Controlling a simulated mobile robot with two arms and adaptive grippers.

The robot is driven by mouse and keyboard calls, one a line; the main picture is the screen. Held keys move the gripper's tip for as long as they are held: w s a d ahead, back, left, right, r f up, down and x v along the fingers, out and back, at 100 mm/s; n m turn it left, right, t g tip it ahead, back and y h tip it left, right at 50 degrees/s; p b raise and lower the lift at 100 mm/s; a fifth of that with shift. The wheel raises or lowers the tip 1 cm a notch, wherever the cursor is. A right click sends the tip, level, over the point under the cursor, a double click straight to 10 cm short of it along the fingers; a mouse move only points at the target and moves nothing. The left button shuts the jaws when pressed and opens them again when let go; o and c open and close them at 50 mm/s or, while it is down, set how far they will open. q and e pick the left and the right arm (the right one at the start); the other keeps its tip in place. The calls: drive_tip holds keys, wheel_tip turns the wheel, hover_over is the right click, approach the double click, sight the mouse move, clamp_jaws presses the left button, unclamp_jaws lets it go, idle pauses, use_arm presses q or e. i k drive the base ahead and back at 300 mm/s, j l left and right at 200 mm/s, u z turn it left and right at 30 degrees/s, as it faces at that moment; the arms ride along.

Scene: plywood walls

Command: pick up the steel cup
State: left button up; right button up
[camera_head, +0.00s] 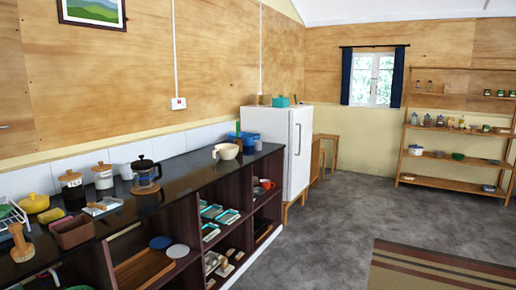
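I cannot make out a steel cup for certain in the head view. Several small jars and greyish items stand on the wooden shelf unit (455,130) at the far right, too small to tell apart. Neither of my grippers shows in this view.
Open cubbies under the counter hold trays, dishes and a red mug (267,184). A white fridge (299,150) stands at the counter's far end. The grey floor (340,220) is clear between counter and shelf unit, with a striped rug (435,268) at front right.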

sight(257, 144)
drive_tip(key=i+l+z, duration=0.3)
drive_tip(key=i, duration=0.4)
drive_tip(key=i+z, duration=0.35)
drive_tip(key=i, duration=2.4)
drive_tip(key=i+l+u, duration=0.1)
drive_tip(key=i+u, duration=0.35)
drive_tip(key=i+l+u, duration=0.2)
drive_tip(key=i+u, duration=0.2)
drive_tip(key=i+l+u, duration=0.85)
